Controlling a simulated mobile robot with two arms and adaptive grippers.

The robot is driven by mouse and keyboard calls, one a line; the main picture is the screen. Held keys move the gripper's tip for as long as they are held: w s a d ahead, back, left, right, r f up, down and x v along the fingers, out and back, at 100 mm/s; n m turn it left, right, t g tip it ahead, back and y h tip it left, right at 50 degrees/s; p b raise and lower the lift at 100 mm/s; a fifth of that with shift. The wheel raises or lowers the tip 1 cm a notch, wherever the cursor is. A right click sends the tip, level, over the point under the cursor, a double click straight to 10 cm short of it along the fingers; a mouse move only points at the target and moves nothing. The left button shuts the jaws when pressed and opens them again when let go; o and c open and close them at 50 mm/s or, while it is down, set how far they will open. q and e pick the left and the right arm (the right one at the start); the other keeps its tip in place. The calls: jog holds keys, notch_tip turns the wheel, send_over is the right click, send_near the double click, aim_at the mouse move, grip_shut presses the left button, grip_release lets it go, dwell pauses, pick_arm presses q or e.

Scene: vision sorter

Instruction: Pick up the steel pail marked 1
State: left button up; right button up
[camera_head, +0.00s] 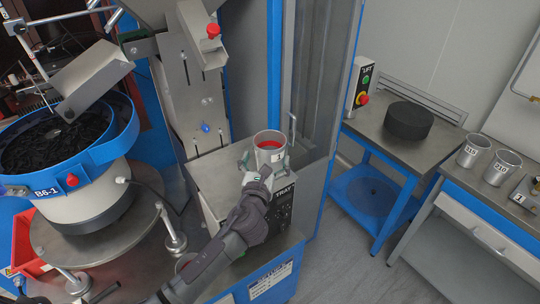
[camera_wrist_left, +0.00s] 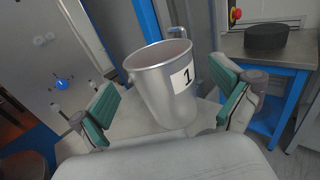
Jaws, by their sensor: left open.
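The steel pail marked 1 (camera_head: 269,146) stands upright on a grey box labelled TRAY beside the machine. Its inside looks red in the head view. In the left wrist view the pail (camera_wrist_left: 165,92) shows its white label with a black 1, between the green finger pads. My left gripper (camera_head: 262,172) is at the near side of the pail. In the left wrist view it is open (camera_wrist_left: 166,110), with one finger on each side of the pail and gaps visible. The gripper partly hides the pail's lower part in the head view. My right gripper is not in view.
A blue bowl feeder (camera_head: 65,150) stands left. At right are a bench with a black disc (camera_head: 405,120) and two metal cups (camera_head: 502,168) on another table.

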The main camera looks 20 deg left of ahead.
aim_at(272, 134)
pick_arm(q)
jog(key=shift+w+a+f+p, duration=0.1)
jog(key=shift+w+a+p, duration=0.05)
jog(key=shift+w, duration=1)
jog(key=shift+w+a+f+p, duration=0.1)
jog(key=shift+w+a+p, duration=0.1)
jog(key=shift+w, duration=1)
jog(key=shift+w+a+f+p, duration=0.1)
jog(key=shift+w+a, duration=0.05)
jog(key=shift+w, duration=1)
jog(key=shift+s+r, duration=0.1)
jog(key=shift+s, duration=0.05)
jog(key=c, duration=1.2)
jog(key=shift+c, duration=0.4)
jog(key=shift+r, duration=0.1)
